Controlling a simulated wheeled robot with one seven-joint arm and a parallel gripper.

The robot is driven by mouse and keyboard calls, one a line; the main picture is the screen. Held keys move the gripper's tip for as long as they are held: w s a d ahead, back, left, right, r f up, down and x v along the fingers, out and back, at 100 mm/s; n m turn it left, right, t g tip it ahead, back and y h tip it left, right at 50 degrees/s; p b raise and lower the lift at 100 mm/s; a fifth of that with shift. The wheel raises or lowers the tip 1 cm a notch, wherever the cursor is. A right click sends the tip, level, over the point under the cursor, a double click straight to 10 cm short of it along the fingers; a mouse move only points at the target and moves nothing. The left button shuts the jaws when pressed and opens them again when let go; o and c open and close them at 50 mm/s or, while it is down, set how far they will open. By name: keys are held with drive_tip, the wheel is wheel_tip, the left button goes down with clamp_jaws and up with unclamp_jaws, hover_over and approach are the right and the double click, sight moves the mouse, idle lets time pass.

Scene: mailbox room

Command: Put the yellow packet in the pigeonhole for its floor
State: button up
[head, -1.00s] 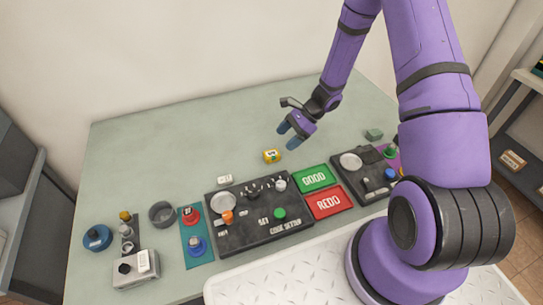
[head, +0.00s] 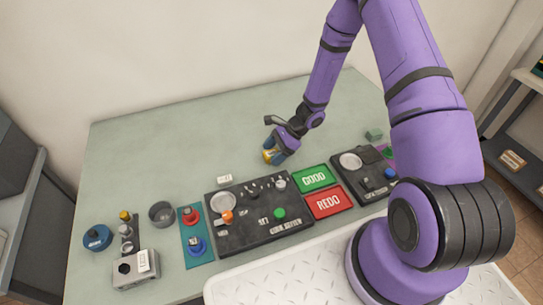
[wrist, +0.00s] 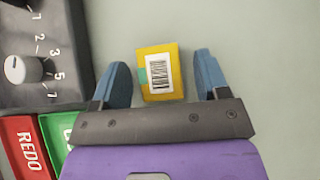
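The yellow packet (wrist: 154,56) lies on the table in the wrist view, with a white barcode label and a small teal patch on its left edge. My gripper (wrist: 163,80) is open, with one blue finger on each side of the packet. Gaps show between the packet and both fingers, the left one narrower. In the head view the packet (head: 267,155) is partly hidden by my gripper (head: 274,152), which is low over the table. No pigeonhole can be made out clearly in either view.
A black dial panel (head: 250,239) lies in front of the packet, with green GOOD (head: 314,178) and red REDO (head: 327,202) pads to its right. A small white label block (head: 225,179) is to the packet's left. The back of the table (head: 190,135) is clear.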

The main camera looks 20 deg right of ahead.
drive_tip(key=c, duration=0.9)
